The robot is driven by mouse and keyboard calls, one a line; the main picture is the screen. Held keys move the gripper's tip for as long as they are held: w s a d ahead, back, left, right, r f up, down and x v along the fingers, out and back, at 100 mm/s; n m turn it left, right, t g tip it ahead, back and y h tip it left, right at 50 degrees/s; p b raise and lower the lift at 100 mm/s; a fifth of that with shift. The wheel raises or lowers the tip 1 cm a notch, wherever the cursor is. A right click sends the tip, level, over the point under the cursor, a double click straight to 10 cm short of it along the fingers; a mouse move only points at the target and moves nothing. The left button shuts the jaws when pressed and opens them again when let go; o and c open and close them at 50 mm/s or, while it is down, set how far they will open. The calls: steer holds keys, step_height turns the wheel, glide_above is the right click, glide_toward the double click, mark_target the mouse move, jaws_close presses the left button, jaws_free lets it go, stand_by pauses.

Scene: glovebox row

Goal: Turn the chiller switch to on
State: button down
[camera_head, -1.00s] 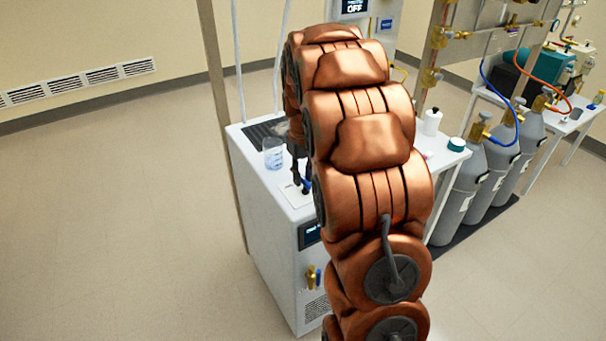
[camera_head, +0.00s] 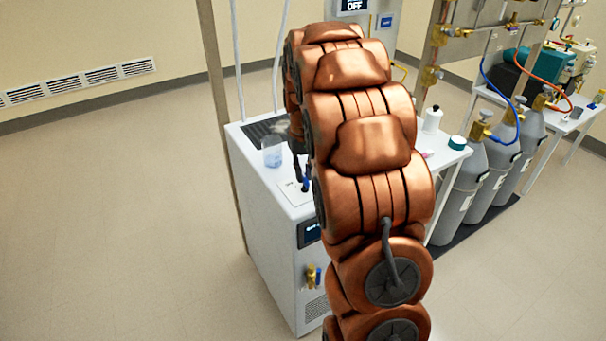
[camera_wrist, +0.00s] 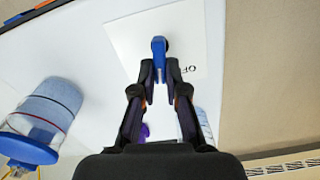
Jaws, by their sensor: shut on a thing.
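The chiller (camera_head: 262,225) is a white cabinet left of my arm in the head view. Its switch has a blue lever (camera_wrist: 158,48) on a white label plate (camera_wrist: 119,36) on the top, and the lever also shows in the head view (camera_head: 306,185). Part of a word, "OF", is printed on the plate, right of the lever in the wrist view. My gripper (camera_wrist: 160,78) is shut on the lever, with a dark finger on each side. My arm hides part of the chiller top and front display.
A display (camera_head: 355,6) behind reads "OFF". A white table (camera_head: 449,158) with bottles and grey gas cylinders (camera_head: 470,185) stand to the right. The floor at left is clear.

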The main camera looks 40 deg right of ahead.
mark_target(305, 175)
steer(key=shift+s+d+m+b, duration=0.15)
steer(key=shift+m+b, duration=0.4)
steer(key=shift+m, duration=1.25)
steer(key=c, duration=1.2)
jaws_free()
steer(key=shift+r, duration=0.15)
step_height(305, 175, up, 12)
